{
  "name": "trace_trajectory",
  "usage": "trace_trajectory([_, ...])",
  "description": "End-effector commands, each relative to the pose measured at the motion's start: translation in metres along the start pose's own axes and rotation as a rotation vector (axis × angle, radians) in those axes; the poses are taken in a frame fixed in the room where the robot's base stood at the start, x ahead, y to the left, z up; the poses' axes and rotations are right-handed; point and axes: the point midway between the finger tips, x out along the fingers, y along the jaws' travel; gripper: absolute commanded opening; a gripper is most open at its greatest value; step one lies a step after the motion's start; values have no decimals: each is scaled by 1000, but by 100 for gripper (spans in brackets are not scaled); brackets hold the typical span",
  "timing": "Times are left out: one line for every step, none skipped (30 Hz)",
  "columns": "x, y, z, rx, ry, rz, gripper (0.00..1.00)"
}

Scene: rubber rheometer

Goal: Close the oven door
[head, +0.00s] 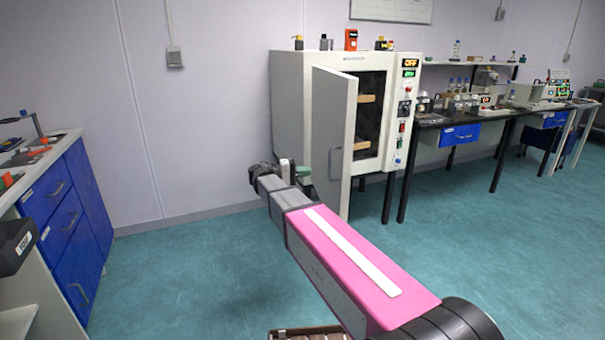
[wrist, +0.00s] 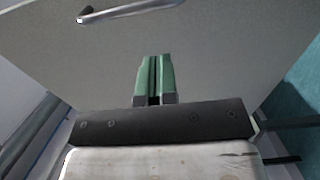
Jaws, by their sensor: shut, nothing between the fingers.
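The oven (head: 292,95) is a white cabinet on a dark stand against the wall. My gripper (head: 301,174) is at the left of the door, low, partly hidden by my arm. In the wrist view the green fingers of my gripper (wrist: 154,78) are shut and empty in front of a broad grey panel (wrist: 225,55) with a metal handle (wrist: 130,11). Contact cannot be told.
A control panel (head: 404,110) with lit displays is on the oven's right. A black bench (head: 470,118) with instruments runs to the right. A blue-drawer cabinet (head: 65,205) stands at the left. The green floor (head: 190,265) between is clear.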

Motion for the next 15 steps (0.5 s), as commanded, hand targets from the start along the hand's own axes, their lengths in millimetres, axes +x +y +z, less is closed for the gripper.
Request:
trace_trajectory([12,0,2,0,-3,0,0])
trace_trajectory([17,0,2,0,-3,0,0])
trace_trajectory([24,0,1,0,-2,0,0])
trace_trajectory([30,0,1,-1,-2,-1,0])
trace_trajectory([36,0,1,-1,-3,-1,0])
trace_trajectory([43,0,1,-1,-3,-1,0])
trace_trajectory([49,0,1,-1,-2,-1,0])
trace_trajectory([54,0,1,-1,-2,-1,0])
trace_trajectory([61,0,1,-1,-3,-1,0])
trace_trajectory([66,0,1,-1,-3,-1,0])
trace_trajectory([70,0,1,-1,-2,-1,0])
trace_trajectory([76,0,1,-1,-1,-1,0])
trace_trajectory([81,0,1,-1,-2,-1,0])
trace_trajectory([84,0,1,-1,-2,-1,0])
trace_trajectory([88,0,1,-1,-2,-1,0])
